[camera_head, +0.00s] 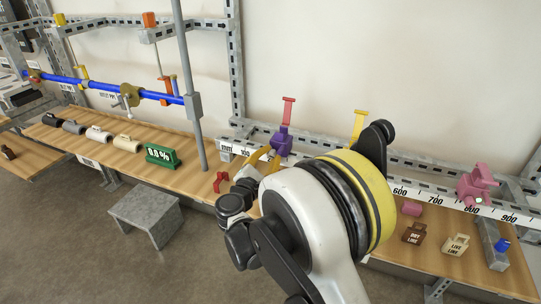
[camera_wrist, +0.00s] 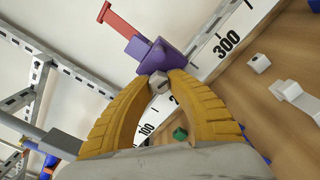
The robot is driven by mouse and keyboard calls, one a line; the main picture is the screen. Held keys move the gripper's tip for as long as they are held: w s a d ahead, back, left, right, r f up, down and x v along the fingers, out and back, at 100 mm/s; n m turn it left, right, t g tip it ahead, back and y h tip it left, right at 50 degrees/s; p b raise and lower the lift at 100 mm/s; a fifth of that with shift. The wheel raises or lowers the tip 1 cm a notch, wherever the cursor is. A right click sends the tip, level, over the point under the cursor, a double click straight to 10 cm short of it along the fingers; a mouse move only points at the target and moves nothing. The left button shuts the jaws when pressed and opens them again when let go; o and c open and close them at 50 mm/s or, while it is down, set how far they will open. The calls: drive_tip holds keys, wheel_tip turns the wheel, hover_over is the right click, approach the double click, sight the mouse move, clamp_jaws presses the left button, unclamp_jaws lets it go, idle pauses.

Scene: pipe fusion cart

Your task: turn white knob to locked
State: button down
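The white knob (camera_wrist: 159,83) is a small pale grey-white piece on the near side of a purple clamp (camera_wrist: 150,56) with a red handle (camera_wrist: 120,20). In the wrist view, the two yellow fingers of my gripper (camera_wrist: 160,86) meet around the knob, with their tips against its sides and little gap left. In the head view, the purple clamp (camera_head: 281,141) stands on the rail with its red handle up. My gripper (camera_head: 264,160) reaches it from below left, and my arm hides most of the fingers. The knob cannot be made out there, and no lock marking is readable.
A numbered ruler rail (camera_head: 400,190) runs behind the bench. A pink clamp (camera_head: 477,185) stands at right, near brown and cream tags (camera_head: 456,244). A grey post (camera_head: 190,85), a green 0.0 % sign (camera_head: 161,155) and a blue pipe (camera_head: 105,88) are at left.

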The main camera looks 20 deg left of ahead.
drive_tip(key=shift+m, duration=0.4)
drive_tip(key=m, duration=0.6)
drive_tip(key=shift+r, duration=0.15)
drive_tip(key=m, duration=0.7)
drive_tip(key=shift+r, duration=0.1)
idle(0.3)
drive_tip(key=c, duration=1.3)
unclamp_jaws()
drive_tip(key=shift+w, duration=0.1)
drive_tip(key=shift+o, duration=0.2)
